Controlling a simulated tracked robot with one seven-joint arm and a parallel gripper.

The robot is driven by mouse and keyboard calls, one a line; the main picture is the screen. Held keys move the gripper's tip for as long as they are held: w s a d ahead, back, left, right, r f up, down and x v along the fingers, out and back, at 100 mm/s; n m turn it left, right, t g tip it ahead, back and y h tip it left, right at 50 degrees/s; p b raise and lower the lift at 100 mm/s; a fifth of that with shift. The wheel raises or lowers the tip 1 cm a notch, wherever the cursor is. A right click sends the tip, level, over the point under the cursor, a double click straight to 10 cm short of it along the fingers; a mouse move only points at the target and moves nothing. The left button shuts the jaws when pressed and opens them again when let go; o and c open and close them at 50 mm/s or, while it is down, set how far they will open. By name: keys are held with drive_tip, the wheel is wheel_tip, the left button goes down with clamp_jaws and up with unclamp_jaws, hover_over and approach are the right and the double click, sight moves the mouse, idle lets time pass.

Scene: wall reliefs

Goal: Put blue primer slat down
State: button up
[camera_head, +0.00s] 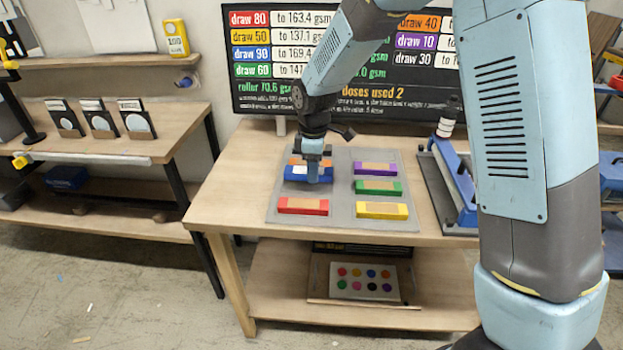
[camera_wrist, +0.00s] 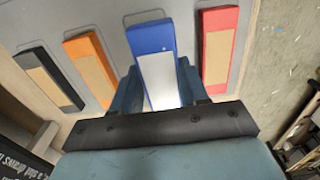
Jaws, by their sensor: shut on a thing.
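My gripper (camera_head: 313,177) points down over the grey mat (camera_head: 340,207) on the wooden table and is shut on the blue primer slat (camera_head: 291,177). In the wrist view the blue slat (camera_wrist: 150,39) lies between the two fingers (camera_wrist: 160,88), its pale panel facing the camera. It is over the mat's left part, between the orange slat (camera_wrist: 89,65) and the red slat (camera_wrist: 218,50). Whether its underside touches the mat cannot be told. In the head view the orange slat is mostly hidden behind my gripper.
A purple slat (camera_head: 375,168), a green slat (camera_head: 378,187) and a yellow slat (camera_head: 382,210) lie on the mat's right side. A black slat (camera_wrist: 50,78) shows in the wrist view. A blue-framed device (camera_head: 455,180) stands right of the mat. A lettered board (camera_head: 270,95) stands behind.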

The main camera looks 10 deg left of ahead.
sight(311, 187)
drive_tip(key=shift+w+a+f, duration=0.3)
drive_tip(key=shift+w+f, duration=0.35)
drive_tip(key=shift+f, duration=1.65)
drive_tip(key=shift+f, duration=0.1)
drive_tip(key=o, duration=1.1)
drive_tip(key=shift+o, duration=0.2)
wheel_tip(311, 187, up, 12)
drive_tip(key=shift+r, duration=0.1)
